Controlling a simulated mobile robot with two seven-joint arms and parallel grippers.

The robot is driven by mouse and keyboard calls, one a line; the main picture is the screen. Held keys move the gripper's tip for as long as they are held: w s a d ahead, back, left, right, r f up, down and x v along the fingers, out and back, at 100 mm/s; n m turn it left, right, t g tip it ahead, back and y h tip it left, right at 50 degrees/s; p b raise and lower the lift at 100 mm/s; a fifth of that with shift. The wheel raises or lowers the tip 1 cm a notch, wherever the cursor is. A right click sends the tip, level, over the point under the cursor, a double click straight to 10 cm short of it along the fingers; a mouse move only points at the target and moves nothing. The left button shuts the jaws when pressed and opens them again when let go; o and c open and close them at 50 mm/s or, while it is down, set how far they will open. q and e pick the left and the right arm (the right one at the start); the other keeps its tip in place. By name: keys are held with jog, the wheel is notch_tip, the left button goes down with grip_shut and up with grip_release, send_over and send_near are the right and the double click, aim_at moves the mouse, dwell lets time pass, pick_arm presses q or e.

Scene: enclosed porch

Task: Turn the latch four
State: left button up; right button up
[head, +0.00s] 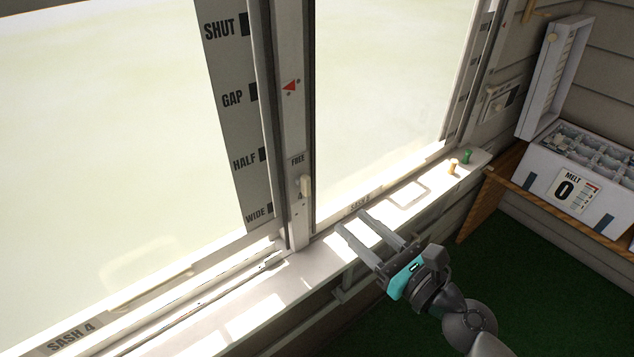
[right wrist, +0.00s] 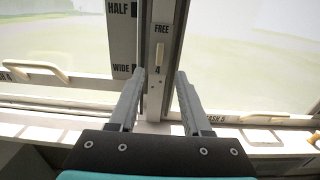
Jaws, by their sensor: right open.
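Latch four (head: 306,186) is a small cream lever on the white post between two window sashes. It stands upright, with the word FREE above it and a 4 by its lower end. It also shows in the right wrist view (right wrist: 159,52), beyond the fingertips and between them. My right gripper (head: 352,219) is open and empty, over the sill to the right of the post and below the latch. In the right wrist view its two fingers (right wrist: 161,74) point at the post, apart from the latch. My left gripper is not in view.
A grey scale (head: 228,110) marked SHUT, GAP, HALF and WIDE stands left of the post, and a red arrow (head: 290,86) is on the post. Yellow (head: 453,167) and green (head: 467,156) pegs stand on the sill. A white box (head: 540,165) sits on a wooden shelf at right.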

aim_at(309, 183)
jog(key=p+x, duration=0.1)
jog(key=x, duration=1.2)
grip_shut()
